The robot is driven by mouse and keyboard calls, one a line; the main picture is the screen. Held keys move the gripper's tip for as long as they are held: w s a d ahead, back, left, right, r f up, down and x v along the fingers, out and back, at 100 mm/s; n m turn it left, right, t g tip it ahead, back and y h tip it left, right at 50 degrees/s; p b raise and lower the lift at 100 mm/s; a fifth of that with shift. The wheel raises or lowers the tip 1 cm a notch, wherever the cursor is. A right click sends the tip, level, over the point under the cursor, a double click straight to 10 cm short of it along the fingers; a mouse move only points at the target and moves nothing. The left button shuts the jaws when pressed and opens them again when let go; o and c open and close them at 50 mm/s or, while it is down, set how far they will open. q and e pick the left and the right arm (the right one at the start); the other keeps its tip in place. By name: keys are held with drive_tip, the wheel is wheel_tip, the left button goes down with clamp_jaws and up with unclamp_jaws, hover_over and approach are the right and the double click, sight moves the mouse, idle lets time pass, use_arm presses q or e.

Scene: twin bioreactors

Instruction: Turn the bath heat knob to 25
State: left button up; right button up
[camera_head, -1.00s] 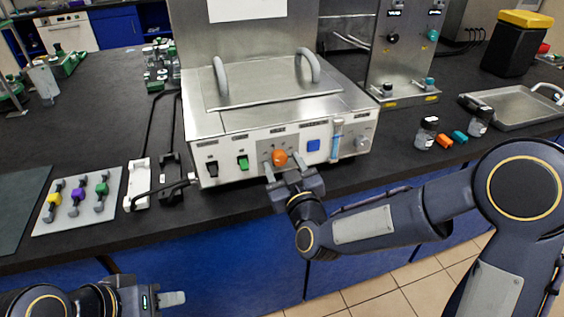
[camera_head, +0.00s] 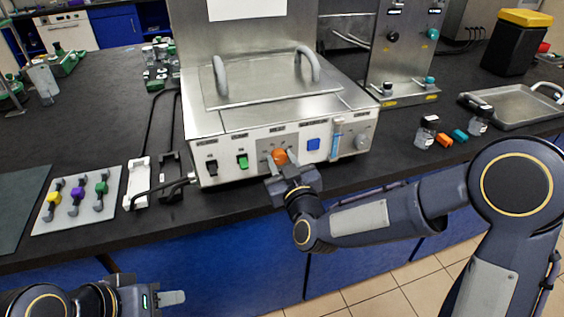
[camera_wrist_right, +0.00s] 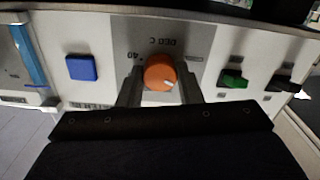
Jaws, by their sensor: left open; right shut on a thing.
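The orange bath heat knob (camera_head: 279,157) sits on the front panel of the metal bath (camera_head: 240,122). The panel appears upside down there, with "DEG C" and "40" printed beside the knob. My right gripper (camera_head: 280,166) is shut on the knob, with one finger on each side; it also shows in the right wrist view (camera_wrist_right: 160,88). My left gripper (camera_head: 172,298) is open and empty at the lower left, away from the bath.
On the panel are a black switch (camera_head: 211,167), a green switch (camera_head: 243,162), a blue button (camera_head: 313,144) and a grey knob (camera_head: 361,142). A board with coloured valves (camera_head: 53,219) lies at the left. Small bottles (camera_head: 427,133) and a metal tray (camera_head: 505,107) stand at the right.

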drive_tip(key=m+b, duration=0.2)
drive_tip(key=b, duration=0.1)
drive_tip(key=m+b, duration=0.2)
drive_tip(key=b, duration=0.1)
drive_tip(key=shift+f+m, duration=0.2)
drive_tip(key=shift+m, duration=0.1)
drive_tip(key=shift+r+m+b, duration=0.15)
drive_tip(key=shift+m+b, duration=1.65)
drive_tip(key=shift+m, duration=0.2)
drive_tip(key=o, duration=1)
drive_tip(key=v, duration=0.8)
drive_tip(key=shift+r, duration=0.1)
